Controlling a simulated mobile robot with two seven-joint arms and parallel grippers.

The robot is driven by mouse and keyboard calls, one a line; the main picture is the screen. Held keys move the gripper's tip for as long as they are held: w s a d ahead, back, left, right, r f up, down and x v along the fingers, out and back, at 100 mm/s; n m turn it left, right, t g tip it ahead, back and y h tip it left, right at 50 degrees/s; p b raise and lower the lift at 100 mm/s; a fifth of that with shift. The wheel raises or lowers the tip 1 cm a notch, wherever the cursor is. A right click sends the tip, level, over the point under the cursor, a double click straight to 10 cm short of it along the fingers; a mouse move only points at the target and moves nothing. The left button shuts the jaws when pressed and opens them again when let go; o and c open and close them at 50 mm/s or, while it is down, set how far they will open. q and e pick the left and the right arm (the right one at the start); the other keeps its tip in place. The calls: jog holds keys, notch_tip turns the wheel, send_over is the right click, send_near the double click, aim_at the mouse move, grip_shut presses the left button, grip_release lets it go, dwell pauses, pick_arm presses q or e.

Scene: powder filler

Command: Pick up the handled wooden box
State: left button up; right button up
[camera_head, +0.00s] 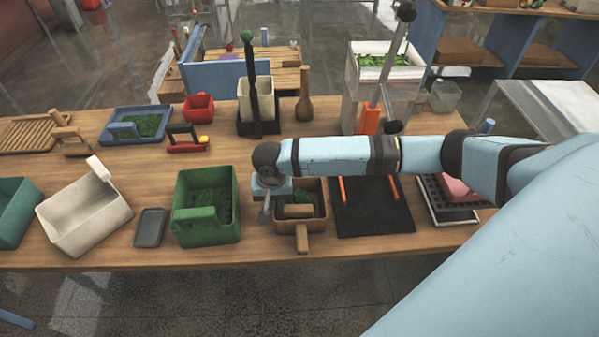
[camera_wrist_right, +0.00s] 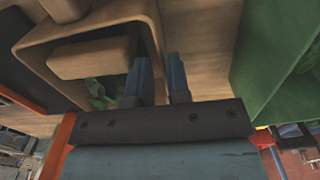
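The handled wooden box (camera_head: 301,244) stands on the table near its front edge, with green bits inside and a thick handle sticking out to the front. My right gripper (camera_head: 266,207) points down at the box's left wall. In the right wrist view, the box (camera_wrist_right: 90,25) lies upper left. The two fingers of my right gripper (camera_wrist_right: 161,80) are a little apart, one at the inner side of a box wall and one outside it. I cannot tell whether they press on the wall. My left gripper is not in view.
A green box (camera_head: 205,235) stands close left of the wooden box, and it also shows in the right wrist view (camera_wrist_right: 285,60). A black mat (camera_head: 375,215) with orange bars lies close right. A black stand (camera_head: 262,126) and wooden bottle (camera_head: 304,105) stand behind.

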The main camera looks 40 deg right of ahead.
jog(key=f, duration=0.4)
jog(key=shift+s+a+p, duration=0.15)
jog(key=shift+a+p, duration=0.05)
jog(key=shift+p, duration=0.15)
grip_shut()
jog(key=shift+r, duration=0.1)
